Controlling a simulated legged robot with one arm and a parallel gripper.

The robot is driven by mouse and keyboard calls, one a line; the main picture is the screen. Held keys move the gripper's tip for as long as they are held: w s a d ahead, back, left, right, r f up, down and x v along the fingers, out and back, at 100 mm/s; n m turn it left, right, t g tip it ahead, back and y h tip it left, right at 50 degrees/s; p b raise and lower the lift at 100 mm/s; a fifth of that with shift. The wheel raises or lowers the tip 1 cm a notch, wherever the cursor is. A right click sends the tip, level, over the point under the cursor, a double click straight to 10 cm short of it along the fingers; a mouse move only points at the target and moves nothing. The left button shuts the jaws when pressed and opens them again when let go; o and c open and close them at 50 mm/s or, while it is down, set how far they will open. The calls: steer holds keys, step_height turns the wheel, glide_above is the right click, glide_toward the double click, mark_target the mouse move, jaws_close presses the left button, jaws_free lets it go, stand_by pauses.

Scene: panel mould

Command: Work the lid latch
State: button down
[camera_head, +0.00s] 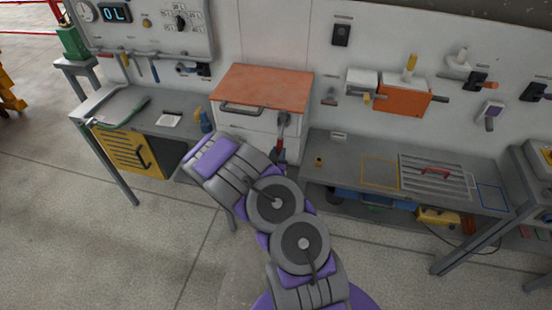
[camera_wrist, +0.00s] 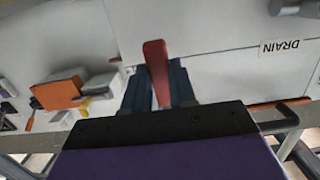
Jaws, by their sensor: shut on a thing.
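The box (camera_head: 245,125) has a flat orange-red lid (camera_head: 262,87) that lies closed on top, with a grey bar handle (camera_head: 241,109) on its front. The lid latch (camera_head: 283,118) is at the right of the box front, and its red lever (camera_head: 278,154) hangs down. In the wrist view the red lever (camera_wrist: 156,68) stands between the two dark fingers of my gripper (camera_wrist: 158,82). My gripper is shut on it. In the head view my arm hides most of the gripper.
A grey bench (camera_head: 340,168) with a slatted grill (camera_head: 432,176) stands to the right. Another bench (camera_head: 118,103) with a yellow panel (camera_head: 127,153) is at the left. The floor in front is open.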

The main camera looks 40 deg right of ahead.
steer(key=shift+w+d+f+t+h+b, duration=0.4)
steer(key=shift+f+h+b, duration=0.15)
steer(key=shift+f, duration=0.1)
steer(key=shift+w+d+f+t+h+b, duration=0.15)
steer(key=shift+w+d+t+h+b, duration=0.1)
steer(key=shift+d+t+h+b, duration=0.25)
steer(key=c, duration=0.9)
jaws_free()
steer(key=shift+d, duration=0.1)
steer(key=p+v, duration=0.3)
steer(key=v, duration=1.4)
steer(key=shift+w+a, duration=0.1)
steer(key=shift+a, duration=0.15)
